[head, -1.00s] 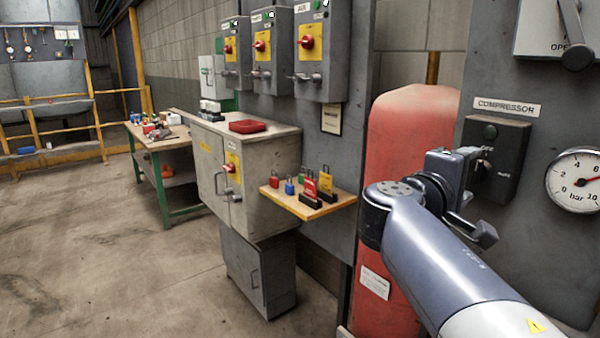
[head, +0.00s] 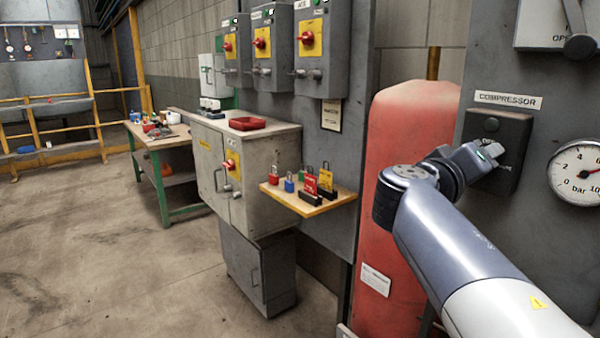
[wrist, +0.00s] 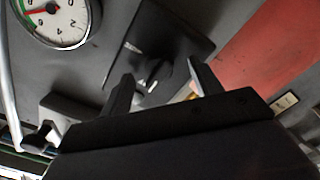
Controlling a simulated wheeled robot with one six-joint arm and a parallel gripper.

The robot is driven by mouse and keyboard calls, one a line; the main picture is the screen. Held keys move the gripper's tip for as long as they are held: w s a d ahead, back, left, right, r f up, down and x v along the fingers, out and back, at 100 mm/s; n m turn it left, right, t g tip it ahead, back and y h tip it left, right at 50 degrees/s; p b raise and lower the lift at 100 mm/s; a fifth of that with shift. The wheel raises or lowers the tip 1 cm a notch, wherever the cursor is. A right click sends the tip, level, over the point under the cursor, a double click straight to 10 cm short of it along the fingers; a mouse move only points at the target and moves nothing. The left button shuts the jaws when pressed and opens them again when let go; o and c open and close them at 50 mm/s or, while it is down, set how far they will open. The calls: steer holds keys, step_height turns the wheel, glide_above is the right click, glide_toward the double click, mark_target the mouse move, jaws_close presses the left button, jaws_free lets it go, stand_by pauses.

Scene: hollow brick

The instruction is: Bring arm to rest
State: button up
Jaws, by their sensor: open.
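My gripper (head: 490,156) is in front of the dark compressor switch box (head: 509,172) on the grey panel, at the right of the head view. In the wrist view my gripper (wrist: 162,86) has its two dark fingers spread apart with nothing held. The box's dark knob (wrist: 150,74) shows beyond the gap between the fingers. I cannot tell whether a finger touches it. In the head view my gripper covers part of the box, so the switch setting is not clear. My arm reaches up from the lower right, bent at the wrist.
A pressure gauge (head: 577,172) is right of the switch box. A red tank (head: 400,130) stands left of and behind my wrist. A small wooden shelf (head: 320,207) holds several padlocks and tags. A grey cabinet (head: 262,165) stands beside it. The floor at left is clear.

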steer(key=m+p, duration=0.4)
steer(key=m, duration=0.5)
steer(key=shift+s+r, duration=0.1)
stand_by(0.5)
steer(key=shift+d, duration=0.1)
